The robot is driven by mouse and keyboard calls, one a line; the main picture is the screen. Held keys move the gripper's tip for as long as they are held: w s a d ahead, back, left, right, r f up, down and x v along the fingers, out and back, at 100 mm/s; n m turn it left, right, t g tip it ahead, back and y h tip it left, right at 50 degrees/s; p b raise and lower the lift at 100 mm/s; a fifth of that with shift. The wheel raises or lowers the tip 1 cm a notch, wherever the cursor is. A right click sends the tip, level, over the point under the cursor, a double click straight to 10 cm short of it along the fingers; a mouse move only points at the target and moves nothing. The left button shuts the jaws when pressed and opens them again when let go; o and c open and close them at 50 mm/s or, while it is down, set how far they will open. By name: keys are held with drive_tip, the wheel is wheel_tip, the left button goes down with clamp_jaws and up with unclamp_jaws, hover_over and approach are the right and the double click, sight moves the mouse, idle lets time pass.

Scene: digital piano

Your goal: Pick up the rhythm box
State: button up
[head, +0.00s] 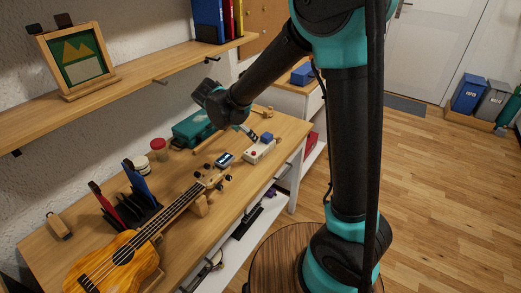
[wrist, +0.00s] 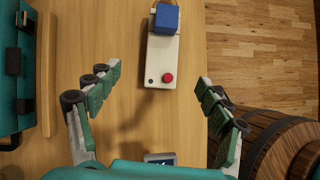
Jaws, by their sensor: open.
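A white box with a red button and a dark knob, which I take to be the rhythm box (head: 262,150), lies on the wooden desk. It also shows in the wrist view (wrist: 161,62), at top centre, its button end towards me. A blue cube (wrist: 166,19) sits on or against its far end; I cannot tell which. My gripper (wrist: 158,82) is open and empty, its fingers spread to either side of the box's near end. In the head view my gripper (head: 248,132) hangs above the desk beside the box, partly hidden by my arm.
A small device with a screen (head: 225,160) lies near the box. A ukulele (head: 125,256) on a stand takes up the desk's front. A teal case (head: 193,129) and a wooden stick (wrist: 48,75) lie to the left. The desk's right edge is close to the box.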

sight(259, 147)
drive_tip(key=x, duration=0.6)
drive_tip(key=shift+w+f, duration=0.1)
drive_tip(key=shift+f, duration=0.1)
drive_tip(key=shift+d+x, duration=0.15)
drive_tip(key=shift+x, duration=1.25)
drive_tip(key=shift+d+x, duration=0.1)
drive_tip(key=shift+x, duration=1.3)
drive_tip(key=shift+r, duration=0.15)
drive_tip(key=c, duration=1.5)
drive_tip(key=shift+c, duration=0.2)
